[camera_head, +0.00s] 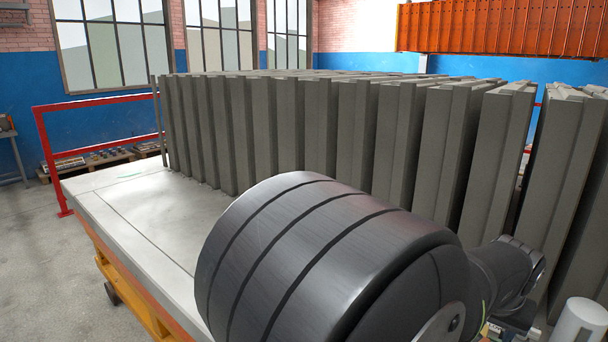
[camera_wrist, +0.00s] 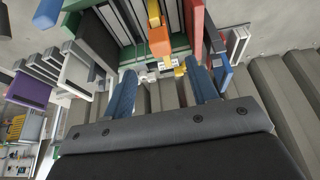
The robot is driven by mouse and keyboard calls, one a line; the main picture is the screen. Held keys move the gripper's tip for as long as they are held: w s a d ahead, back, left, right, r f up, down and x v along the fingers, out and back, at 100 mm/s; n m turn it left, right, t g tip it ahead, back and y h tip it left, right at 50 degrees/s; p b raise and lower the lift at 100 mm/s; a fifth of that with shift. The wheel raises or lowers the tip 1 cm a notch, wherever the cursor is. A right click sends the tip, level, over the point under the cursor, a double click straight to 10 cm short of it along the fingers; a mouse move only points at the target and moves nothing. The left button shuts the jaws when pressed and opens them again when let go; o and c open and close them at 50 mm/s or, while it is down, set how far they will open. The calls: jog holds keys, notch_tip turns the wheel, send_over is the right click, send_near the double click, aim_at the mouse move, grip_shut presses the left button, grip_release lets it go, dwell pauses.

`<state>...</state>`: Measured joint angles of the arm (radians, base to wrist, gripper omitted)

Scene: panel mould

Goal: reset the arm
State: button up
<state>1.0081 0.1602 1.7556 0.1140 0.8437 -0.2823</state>
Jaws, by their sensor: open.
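My gripper (camera_wrist: 161,70) shows in the wrist view as a dark body with two blue fingers set well apart. It is open, and I see nothing held between the fingers. A rack of coloured parts lies beyond the fingertips; I cannot tell if anything touches them. In the head view my large black arm link fills the lower middle, and the arm runs on to the lower right. The fingers cannot be made out there.
Tall grey panels (camera_head: 262,125) stand in a long row on a pale table (camera_head: 130,205), whose left part is bare. A red rail (camera_head: 45,150) stands behind its left end. In the wrist view are a green frame (camera_wrist: 103,60), an orange part (camera_wrist: 155,30) and a purple box (camera_wrist: 30,89).

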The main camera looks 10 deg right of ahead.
jog(key=v, duration=0.7)
jog(key=x, duration=1.7)
notch_tip(320, 180, up, 5)
jog(key=shift+f, duration=0.25)
jog(key=shift+r, duration=0.55)
